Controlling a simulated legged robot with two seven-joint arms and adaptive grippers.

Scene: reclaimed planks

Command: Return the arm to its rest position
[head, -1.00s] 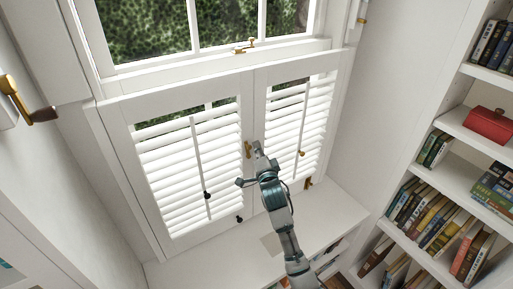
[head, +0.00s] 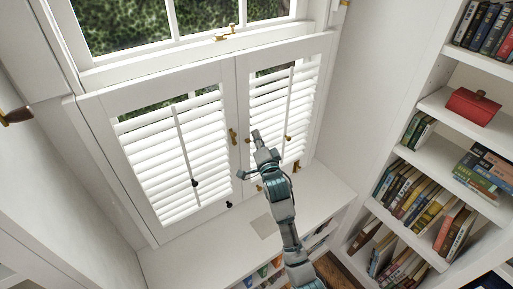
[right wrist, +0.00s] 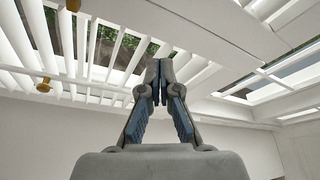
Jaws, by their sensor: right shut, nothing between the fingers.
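My right gripper (head: 256,135) is in front of the right shutter panel, near the seam between the two panels. It is shut and empty; the right wrist view shows the two fingertips together (right wrist: 160,68). My left gripper is not in view. The louvred shutters (head: 172,150) are closed across the lower window. A brass handle (head: 233,136) at the seam shows just left of my gripper. I cannot tell how far my fingertips are from the panel.
A white ledge (head: 200,262) runs below the shutters, with books on shelves under it. A tall bookcase (head: 432,150) with books and a red box (head: 472,106) stands at the right. A window latch (head: 224,34) is above. The air beside my arm looks clear.

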